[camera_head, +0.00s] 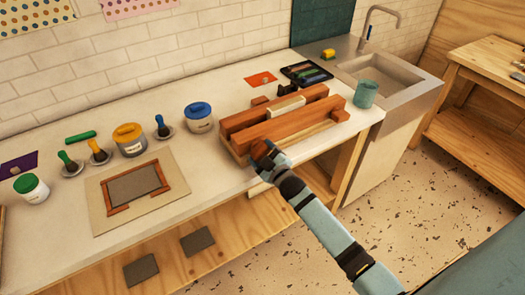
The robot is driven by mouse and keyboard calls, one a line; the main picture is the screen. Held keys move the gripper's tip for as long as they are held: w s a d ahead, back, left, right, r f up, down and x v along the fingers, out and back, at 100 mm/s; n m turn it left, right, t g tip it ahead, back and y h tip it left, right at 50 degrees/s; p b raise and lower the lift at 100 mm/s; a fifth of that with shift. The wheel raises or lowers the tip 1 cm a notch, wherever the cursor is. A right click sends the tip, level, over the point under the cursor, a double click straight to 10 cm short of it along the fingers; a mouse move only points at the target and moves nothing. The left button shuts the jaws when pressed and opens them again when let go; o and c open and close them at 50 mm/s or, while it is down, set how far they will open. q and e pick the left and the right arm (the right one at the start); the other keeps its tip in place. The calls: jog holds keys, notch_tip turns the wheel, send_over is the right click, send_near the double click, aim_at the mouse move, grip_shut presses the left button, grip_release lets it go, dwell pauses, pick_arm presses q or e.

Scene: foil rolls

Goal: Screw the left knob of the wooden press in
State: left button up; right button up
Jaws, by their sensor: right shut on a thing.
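The wooden press (298,122) lies on the countertop, with two long reddish-brown beams and a pale block between them. My right gripper (266,154) is at the left end of its front beam. It is shut on the left knob, which is mostly hidden by the fingers. How far the knob is screwed in cannot be told. The right knob (341,116) shows at the right end of the front beam. My left gripper is not in view.
A teal cup (366,94) stands right of the press, near the sink (380,75). A blue-lidded jar (198,117) stands to its left. A board with a wooden frame (137,186) lies further left. A black tray (306,73) is behind.

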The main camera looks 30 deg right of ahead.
jog(key=m, duration=0.1)
jog(key=m+p, duration=0.1)
jog(key=m, duration=0.1)
jog(key=shift+s+f, duration=0.15)
jog(key=shift+f, duration=0.1)
jog(key=shift+a+m, duration=0.1)
jog(key=shift+m, duration=0.9)
jog(key=shift+m, duration=0.3)
jog(key=o, duration=0.9)
jog(key=shift+r, duration=0.15)
